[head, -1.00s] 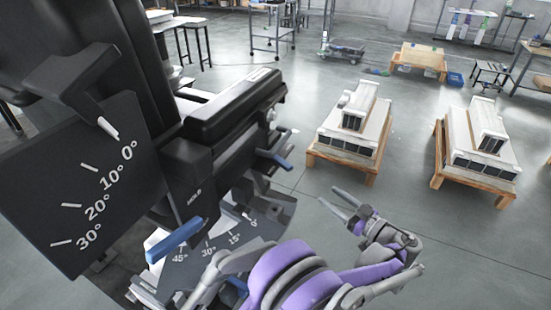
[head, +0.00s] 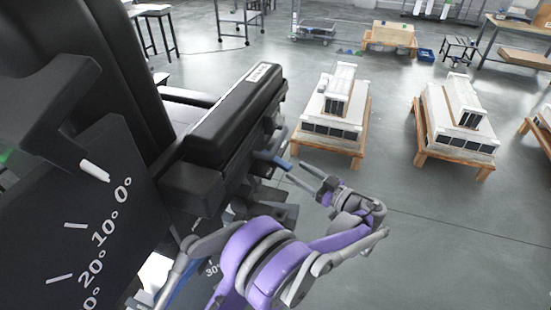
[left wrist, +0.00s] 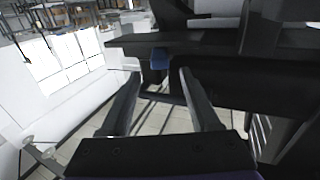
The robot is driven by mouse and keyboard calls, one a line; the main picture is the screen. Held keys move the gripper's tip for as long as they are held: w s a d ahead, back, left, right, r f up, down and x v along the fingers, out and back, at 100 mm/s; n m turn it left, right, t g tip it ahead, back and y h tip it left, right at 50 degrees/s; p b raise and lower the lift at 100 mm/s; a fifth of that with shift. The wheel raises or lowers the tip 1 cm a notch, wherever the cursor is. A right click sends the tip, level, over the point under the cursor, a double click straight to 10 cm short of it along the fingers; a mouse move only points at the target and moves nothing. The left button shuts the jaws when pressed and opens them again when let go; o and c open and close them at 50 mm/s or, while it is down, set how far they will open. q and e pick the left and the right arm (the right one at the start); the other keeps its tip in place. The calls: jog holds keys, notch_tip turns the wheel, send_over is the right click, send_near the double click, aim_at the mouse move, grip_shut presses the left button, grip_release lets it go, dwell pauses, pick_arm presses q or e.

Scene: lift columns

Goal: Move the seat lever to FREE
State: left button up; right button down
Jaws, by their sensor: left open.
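The black seat (head: 215,135) stands at the left with its armrest toward the middle. A lever with a blue handle (head: 271,160) sticks out from under the armrest. Its lettering does not show, so I cannot tell its setting. My left gripper (head: 294,170) is open, with its fingertips just beside the end of that handle. In the left wrist view, a blue handle end (left wrist: 160,58) shows just ahead of the gap between the open fingers (left wrist: 159,74). Whether a finger touches it is unclear. My right gripper is out of view.
A dark angle plate (head: 85,225) marked in degrees stands at the left. A second blue lever (head: 183,283) is partly hidden low behind my arm. White models on wooden pallets (head: 330,146) (head: 453,158) stand beyond on clear grey floor.

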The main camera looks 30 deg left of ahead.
aim_at(278, 160)
pick_arm(q)
jog(key=a, duration=0.3)
jog(key=w+a, duration=0.1)
jog(key=a, duration=0.5)
jog(key=shift+w, duration=0.15)
grip_shut()
dwell(1.0)
